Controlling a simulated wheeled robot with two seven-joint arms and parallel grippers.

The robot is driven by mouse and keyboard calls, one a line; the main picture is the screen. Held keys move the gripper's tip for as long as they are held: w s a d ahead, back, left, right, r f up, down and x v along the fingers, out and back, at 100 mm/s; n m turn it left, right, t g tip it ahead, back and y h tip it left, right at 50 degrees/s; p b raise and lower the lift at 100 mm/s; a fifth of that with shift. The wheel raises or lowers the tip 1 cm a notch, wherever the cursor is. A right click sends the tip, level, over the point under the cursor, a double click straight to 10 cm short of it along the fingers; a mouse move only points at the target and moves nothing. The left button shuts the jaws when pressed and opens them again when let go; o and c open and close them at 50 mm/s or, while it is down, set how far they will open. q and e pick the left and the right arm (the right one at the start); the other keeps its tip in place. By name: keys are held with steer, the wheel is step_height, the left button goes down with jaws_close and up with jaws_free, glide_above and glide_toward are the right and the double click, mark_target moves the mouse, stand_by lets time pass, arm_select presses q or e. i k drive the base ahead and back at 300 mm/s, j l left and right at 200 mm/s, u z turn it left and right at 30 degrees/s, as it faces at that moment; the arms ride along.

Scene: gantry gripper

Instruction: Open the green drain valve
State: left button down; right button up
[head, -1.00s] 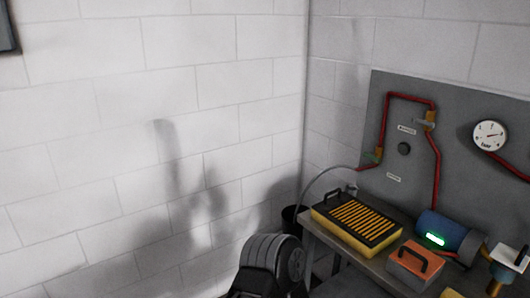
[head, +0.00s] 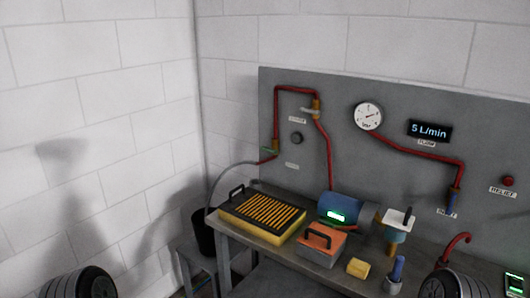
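A small valve with a green handle (head: 270,150) sits low on the left red pipe, on the left edge of the grey panel (head: 345,100). A grey hose (head: 230,171) runs from beside it down to the left. The handle is too small to tell whether it is open or shut. Neither of my grippers is in view. Dark rounded parts of my arms show at the bottom left and bottom right edges, well apart from the valve.
Below the panel, a bench (head: 228,228) carries a yellow-and-black slatted box (head: 262,214), an orange-lidded box (head: 320,240), a blue motor (head: 340,207), a yellow block (head: 358,268) and a white-topped fitting (head: 398,222). A black bucket (head: 204,232) stands left of the bench.

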mark_target(275, 151)
steer(key=j+z, duration=0.15)
steer(key=z, duration=0.2)
steer(key=i+j+z, duration=0.1)
steer(key=z, duration=0.2)
steer(key=i+j+z, duration=0.1)
steer(key=j+z, duration=0.2)
steer(key=j, duration=0.85)
steer(key=j+z, duration=0.3)
steer(key=j, duration=1.8)
steer(key=k+j, duration=0.1)
steer(key=j, duration=0.85)
